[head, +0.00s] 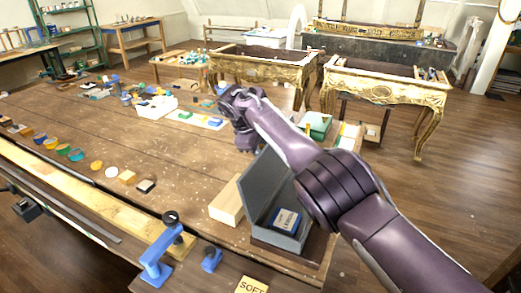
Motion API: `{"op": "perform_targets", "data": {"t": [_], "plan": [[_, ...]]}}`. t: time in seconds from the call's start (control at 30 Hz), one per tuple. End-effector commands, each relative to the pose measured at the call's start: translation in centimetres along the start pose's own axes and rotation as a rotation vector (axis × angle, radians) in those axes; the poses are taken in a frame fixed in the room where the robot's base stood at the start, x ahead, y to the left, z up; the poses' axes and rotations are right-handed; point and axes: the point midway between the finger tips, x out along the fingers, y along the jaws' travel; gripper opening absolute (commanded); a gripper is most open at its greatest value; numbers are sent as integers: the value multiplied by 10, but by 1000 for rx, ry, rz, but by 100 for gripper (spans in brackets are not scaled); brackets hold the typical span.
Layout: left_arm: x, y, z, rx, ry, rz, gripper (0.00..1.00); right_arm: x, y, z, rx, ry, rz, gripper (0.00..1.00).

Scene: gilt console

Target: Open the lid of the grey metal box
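The grey metal box (304,235) stands near the right front corner of the wooden workbench. Its lid (264,184) is raised and leans up on the box's left side. A blue and white packet (287,220) lies inside. My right arm comes in from the lower right and passes over the box, hiding part of its right side. My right gripper (245,149) is beyond the box, to its upper left, apart from the lid and pointing down near the bench. Its fingers are small and dark, so I cannot tell their opening. My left gripper is not in view.
A pale wooden block (227,204) sits just left of the box. A blue clamp-like tool (157,257) stands at the front edge. A green box (317,124) is behind my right arm. Several coloured discs line the left bench. The bench's middle is mostly clear.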

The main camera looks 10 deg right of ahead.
Motion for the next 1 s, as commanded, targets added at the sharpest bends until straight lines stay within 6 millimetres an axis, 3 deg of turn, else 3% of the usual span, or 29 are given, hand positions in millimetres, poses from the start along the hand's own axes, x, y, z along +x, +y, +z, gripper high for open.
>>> {"op": "perform_targets", "data": {"t": [0.07, 0.1, 0.23, 0.57, 1.0], "plan": [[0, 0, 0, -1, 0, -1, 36, 0, -1, -1, -4, 3, 1, 0], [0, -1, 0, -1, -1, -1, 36, 0, -1, -1, -4, 3, 1, 30], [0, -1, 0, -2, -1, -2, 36, 0, 0, -1, -3, 2, 0, 45], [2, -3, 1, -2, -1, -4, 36, -5, 0, -1, -2, 2, 0, 45], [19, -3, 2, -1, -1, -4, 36, -70, -1, -2, -3, 2, 2, 45]]}}
